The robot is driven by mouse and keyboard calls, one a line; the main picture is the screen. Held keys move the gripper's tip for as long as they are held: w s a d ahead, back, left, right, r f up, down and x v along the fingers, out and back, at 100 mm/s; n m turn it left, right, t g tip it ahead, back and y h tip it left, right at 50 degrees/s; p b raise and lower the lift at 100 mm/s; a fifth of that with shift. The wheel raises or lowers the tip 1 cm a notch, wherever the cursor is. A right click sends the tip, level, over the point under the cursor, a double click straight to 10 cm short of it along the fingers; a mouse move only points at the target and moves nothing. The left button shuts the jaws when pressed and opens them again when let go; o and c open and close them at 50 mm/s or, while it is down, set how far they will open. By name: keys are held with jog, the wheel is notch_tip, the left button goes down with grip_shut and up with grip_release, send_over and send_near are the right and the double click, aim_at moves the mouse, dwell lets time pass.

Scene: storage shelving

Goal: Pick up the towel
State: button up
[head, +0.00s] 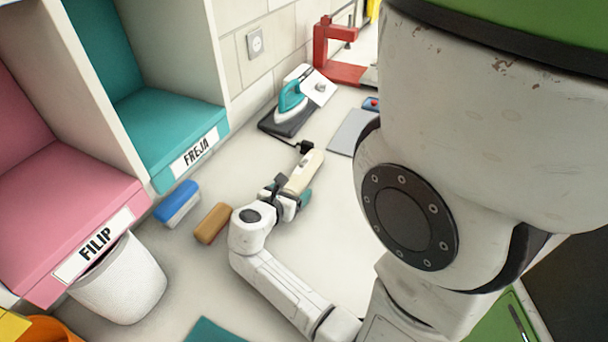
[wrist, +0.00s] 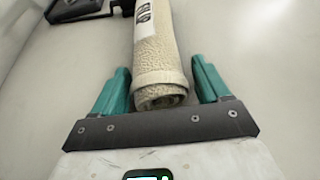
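A rolled beige towel (head: 307,170) lies on the grey surface, in the middle of the head view. In the wrist view the towel (wrist: 158,55) runs away from me, with a white label of dark letters on it. My gripper (head: 290,190) is at the towel's near end. In the wrist view my gripper (wrist: 160,75) is open, with one teal finger on each side of the towel's end and a small gap on both sides. The towel's underside is hidden.
A teal-handled iron (head: 290,98) stands on a dark pad beyond the towel. A blue-and-white brush (head: 177,203) and a brown block (head: 212,223) lie to the left. A white bin (head: 122,285) stands before the pink FILIP cubby; a teal FREJA cubby (head: 165,125) is beside it.

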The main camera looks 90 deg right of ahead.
jog(key=c, duration=0.9)
jog(key=shift+r, duration=0.15)
jog(key=shift+r, duration=0.6)
jog(key=s+a+r, duration=0.8)
jog(key=s+r, duration=0.3)
jog(key=shift+a+r, duration=0.3)
jog(key=shift+a, duration=0.1)
